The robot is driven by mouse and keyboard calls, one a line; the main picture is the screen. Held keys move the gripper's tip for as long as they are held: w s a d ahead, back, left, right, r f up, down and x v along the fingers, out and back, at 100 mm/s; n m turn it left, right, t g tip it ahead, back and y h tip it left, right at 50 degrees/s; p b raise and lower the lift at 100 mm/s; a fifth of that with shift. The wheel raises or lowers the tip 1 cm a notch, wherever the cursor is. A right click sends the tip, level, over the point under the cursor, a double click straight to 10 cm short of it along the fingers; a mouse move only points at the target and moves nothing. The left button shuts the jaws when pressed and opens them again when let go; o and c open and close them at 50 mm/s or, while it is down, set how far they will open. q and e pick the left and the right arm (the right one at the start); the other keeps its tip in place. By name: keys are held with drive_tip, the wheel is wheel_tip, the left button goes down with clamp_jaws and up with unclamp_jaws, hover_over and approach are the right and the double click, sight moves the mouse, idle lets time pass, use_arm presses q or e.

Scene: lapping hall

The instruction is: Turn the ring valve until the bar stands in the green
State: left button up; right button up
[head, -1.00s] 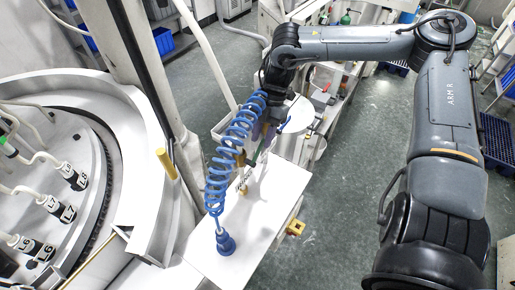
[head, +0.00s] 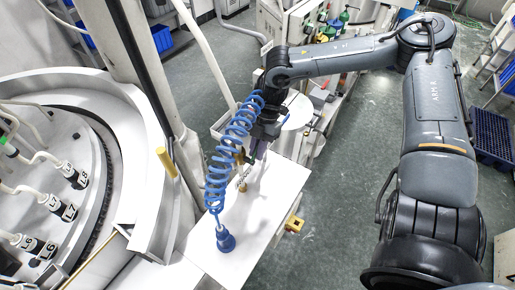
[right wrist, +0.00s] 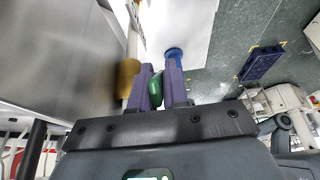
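My right gripper (head: 256,152) is low over the white table, just right of the coiled blue hose, which partly hides it. In the right wrist view its two purple fingers (right wrist: 158,90) stand close together. A rounded green part (right wrist: 155,88) shows between them; I cannot tell whether both fingers press on it. In the head view a small green bit shows at the fingertips. A small brass-coloured fitting (head: 240,158) sits beside the hose near the gripper. The valve's ring, its bar and its scale cannot be made out. My left gripper is not in view.
The blue coiled hose (head: 222,170) runs down to a blue foot (head: 226,243) on the white table (head: 262,215). A round lapping machine (head: 130,120) with a yellow post (head: 166,163) fills the left. A yellow block (head: 294,224) is at the table's right edge. Grey floor lies beyond.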

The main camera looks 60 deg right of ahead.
clamp_jaws()
drive_tip(key=shift+a+h+b, duration=0.15)
drive_tip(key=shift+h+b, duration=0.35)
drive_tip(key=shift+b, duration=0.55)
drive_tip(key=shift+r+h, duration=0.2)
drive_tip(key=shift+h, duration=0.1)
drive_tip(key=shift+o, duration=2.1)
unclamp_jaws()
